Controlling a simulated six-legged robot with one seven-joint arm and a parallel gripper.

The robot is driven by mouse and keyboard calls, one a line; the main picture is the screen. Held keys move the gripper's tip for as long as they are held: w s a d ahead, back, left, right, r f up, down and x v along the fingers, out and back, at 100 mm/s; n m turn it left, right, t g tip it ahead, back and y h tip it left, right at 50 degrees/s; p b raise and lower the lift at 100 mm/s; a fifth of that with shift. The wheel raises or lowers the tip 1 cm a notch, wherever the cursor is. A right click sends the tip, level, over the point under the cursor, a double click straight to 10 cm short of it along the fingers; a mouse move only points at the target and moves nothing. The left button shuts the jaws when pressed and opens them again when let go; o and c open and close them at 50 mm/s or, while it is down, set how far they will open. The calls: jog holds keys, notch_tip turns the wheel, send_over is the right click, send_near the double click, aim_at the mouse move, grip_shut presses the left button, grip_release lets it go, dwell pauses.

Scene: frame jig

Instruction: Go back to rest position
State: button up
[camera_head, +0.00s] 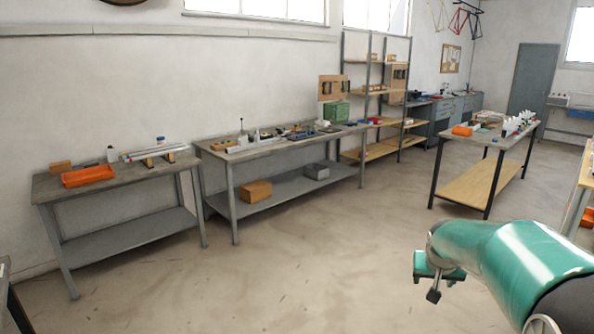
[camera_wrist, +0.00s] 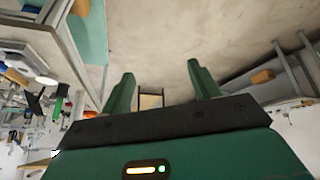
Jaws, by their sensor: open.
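My gripper (camera_wrist: 158,88) shows in the wrist view as two green fingers spread well apart, with nothing between them. Bare floor and, farther off, a small dark-framed piece of furniture show beyond the fingers. In the head view my green arm reaches in from the lower right, and my gripper (camera_head: 438,282) hangs over open floor, apart from every bench. Its fingertips are too small there to make out clearly.
A bench with an orange tray (camera_head: 88,176) stands at left. A longer bench (camera_head: 285,147) has a cardboard box (camera_head: 257,191) on its lower shelf. Another table (camera_head: 478,140) stands at right. Shelving (camera_head: 376,92) is behind. The middle floor (camera_head: 290,265) is clear.

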jog(key=s+a+r+n+y, duration=0.1)
jog(key=s+a+r, duration=0.3)
jog(key=s+a, duration=0.25)
jog(key=s+a+r+n, duration=0.1)
jog(key=s+a+r, duration=0.2)
jog(key=s+a, duration=0.55)
jog(key=s, duration=0.5)
jog(key=s+a+f+n+y, duration=0.1)
jog(key=s+a, duration=0.2)
jog(key=s, duration=0.5)
jog(key=shift+s+f+y, duration=0.15)
jog(key=shift+s+y, duration=0.15)
jog(key=c, duration=0.6)
jog(key=shift+o, duration=0.2)
jog(key=shift+d, duration=0.15)
